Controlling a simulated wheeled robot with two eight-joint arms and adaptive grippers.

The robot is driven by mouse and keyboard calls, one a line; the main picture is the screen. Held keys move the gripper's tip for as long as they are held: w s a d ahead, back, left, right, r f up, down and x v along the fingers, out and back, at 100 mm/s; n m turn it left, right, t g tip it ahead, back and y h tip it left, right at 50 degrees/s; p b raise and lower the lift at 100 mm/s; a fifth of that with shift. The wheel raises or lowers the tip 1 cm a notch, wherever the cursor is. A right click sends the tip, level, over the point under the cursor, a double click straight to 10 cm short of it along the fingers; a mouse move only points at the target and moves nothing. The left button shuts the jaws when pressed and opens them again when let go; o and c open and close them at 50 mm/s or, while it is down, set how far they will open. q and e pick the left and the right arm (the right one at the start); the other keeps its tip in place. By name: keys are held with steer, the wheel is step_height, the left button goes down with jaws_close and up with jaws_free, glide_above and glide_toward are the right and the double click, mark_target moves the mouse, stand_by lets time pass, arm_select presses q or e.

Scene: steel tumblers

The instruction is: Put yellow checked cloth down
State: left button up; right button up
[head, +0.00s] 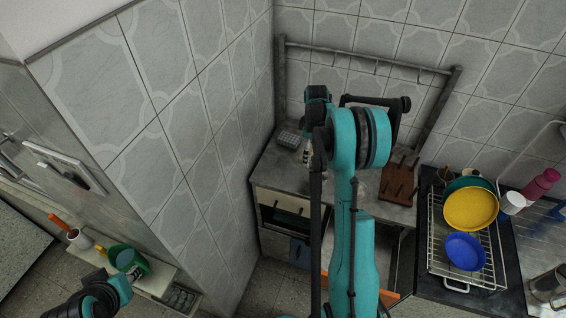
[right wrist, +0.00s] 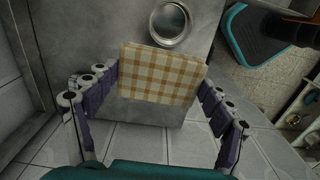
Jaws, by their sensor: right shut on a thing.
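The yellow checked cloth (right wrist: 160,75) is folded into a flat, roughly rectangular piece with a white and orange-brown check. In the right wrist view it sits between the fingers of my right gripper (right wrist: 159,84), which is shut on it. A grey surface lies behind and below the cloth; I cannot tell whether they touch. In the head view my right arm stands in front of the grey counter (head: 285,172), and the cloth is hidden there. My left arm shows at the lower left of the head view; its finger state is unclear.
A round steel vessel (right wrist: 171,22) stands just beyond the cloth. A wooden rack (head: 400,180) is on the counter. To the right, a wire dish rack (head: 470,272) holds a yellow plate (head: 471,209) and a blue bowl (head: 465,251). Tiled walls close off the back and left.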

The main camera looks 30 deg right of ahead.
steer(key=shift+d+r, duration=0.3)
steer(key=shift+d, duration=0.45)
steer(key=shift+w+a+f+n, duration=0.1)
steer(key=shift+w+f+n, duration=0.1)
steer(key=shift+w+n, duration=0.1)
steer(key=b, duration=0.1)
glide_above(283, 171)
steer(key=f, duration=0.6)
steer(key=shift+d+f, duration=0.2)
steer(key=shift+f, duration=0.1)
steer(key=shift+f+b, duration=0.3)
steer(key=shift+f, duration=1.75)
steer(key=shift+a, duration=0.1)
steer(key=shift+f, duration=0.2)
steer(key=o, duration=1.1)
steer(key=shift+c, duration=0.2)
steer(key=shift+r, duration=0.1)
